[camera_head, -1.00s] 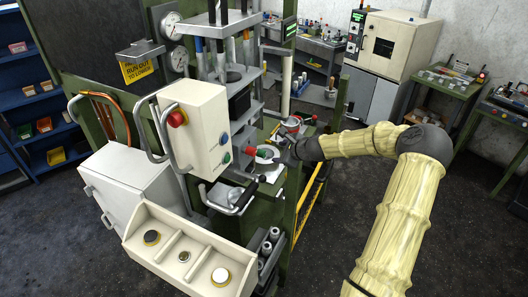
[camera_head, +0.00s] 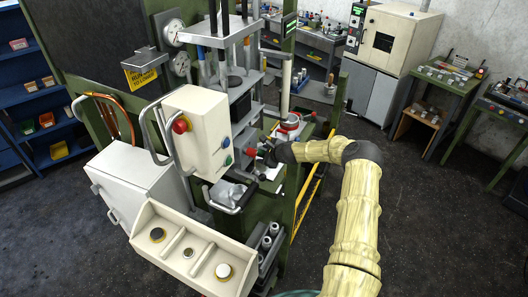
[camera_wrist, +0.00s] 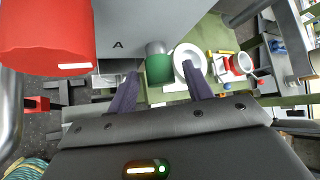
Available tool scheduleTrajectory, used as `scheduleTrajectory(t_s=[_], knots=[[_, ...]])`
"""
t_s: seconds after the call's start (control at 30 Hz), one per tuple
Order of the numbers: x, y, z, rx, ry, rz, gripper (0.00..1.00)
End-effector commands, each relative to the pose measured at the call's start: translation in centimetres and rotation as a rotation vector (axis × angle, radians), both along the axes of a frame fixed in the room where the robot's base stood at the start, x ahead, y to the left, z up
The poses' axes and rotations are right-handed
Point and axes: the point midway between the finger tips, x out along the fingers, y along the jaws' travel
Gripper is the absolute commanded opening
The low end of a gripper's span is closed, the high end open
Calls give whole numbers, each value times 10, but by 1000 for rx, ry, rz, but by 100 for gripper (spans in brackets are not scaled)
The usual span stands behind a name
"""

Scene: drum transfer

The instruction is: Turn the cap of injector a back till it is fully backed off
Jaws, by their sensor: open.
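In the wrist view a grey block marked "A" (camera_wrist: 118,44) fills the top middle. A large red cylinder (camera_wrist: 46,35) with a white mark stands close at its left. A smaller cylinder with a green end (camera_wrist: 158,68) stands at its right. I cannot tell which of these is the cap of injector a. My gripper (camera_wrist: 158,80) is open, its two fingers spread below the block, with nothing clearly held between them. In the head view my gripper (camera_head: 262,156) is beside the press, right of the control box, where a small red part (camera_head: 251,152) shows.
The control box (camera_head: 203,125) with its red button (camera_head: 181,124) stands close left of my gripper. A white ring-shaped dish (camera_wrist: 190,60) lies beyond the fingers. Red-and-white items (camera_head: 289,127) stand behind. A cream button tray (camera_head: 178,262) is at the front.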

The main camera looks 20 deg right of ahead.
Motion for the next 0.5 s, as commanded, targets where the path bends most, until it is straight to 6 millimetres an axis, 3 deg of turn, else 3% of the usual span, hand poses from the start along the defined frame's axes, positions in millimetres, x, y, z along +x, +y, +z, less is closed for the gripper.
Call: scheduleTrajectory(t_s=[0.3, 0.5], knots=[[2, 0, -2, -1, 1, -1, 51], [2, 0, -2, -1, 1, -1, 13]])
